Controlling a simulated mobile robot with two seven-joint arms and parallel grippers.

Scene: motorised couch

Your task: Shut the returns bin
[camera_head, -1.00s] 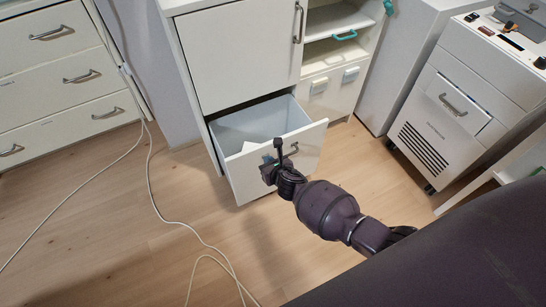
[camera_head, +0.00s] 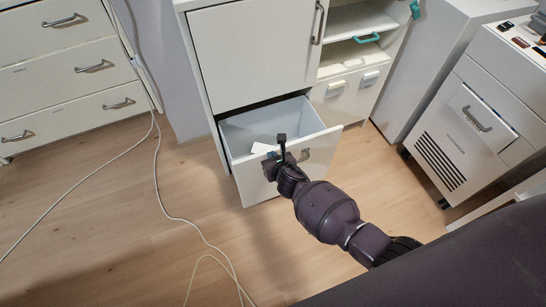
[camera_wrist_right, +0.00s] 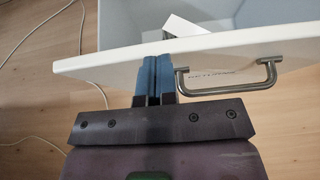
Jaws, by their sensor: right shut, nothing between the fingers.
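The returns bin (camera_head: 246,190) is a white pull-out drawer at the bottom of a white cabinet, standing open with a grey inside. White paper (camera_head: 262,148) lies in it. In the right wrist view its front (camera_wrist_right: 120,66) crosses the picture, with part of a label showing beside a grey bar handle (camera_wrist_right: 228,92). My right gripper (camera_head: 274,160) is at the bin's front, left of the handle. Its blue fingers (camera_wrist_right: 153,68) are shut and empty, close against the front panel near its top edge; I cannot tell whether they touch. My left gripper is out of view.
White cables (camera_head: 160,190) trail over the wooden floor on the left. A white drawer unit (camera_head: 70,70) stands at the far left, and a wheeled white cabinet (camera_head: 455,140) at the right. A dark surface (camera_head: 450,265) fills the lower right. Floor in front of the bin is mostly clear.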

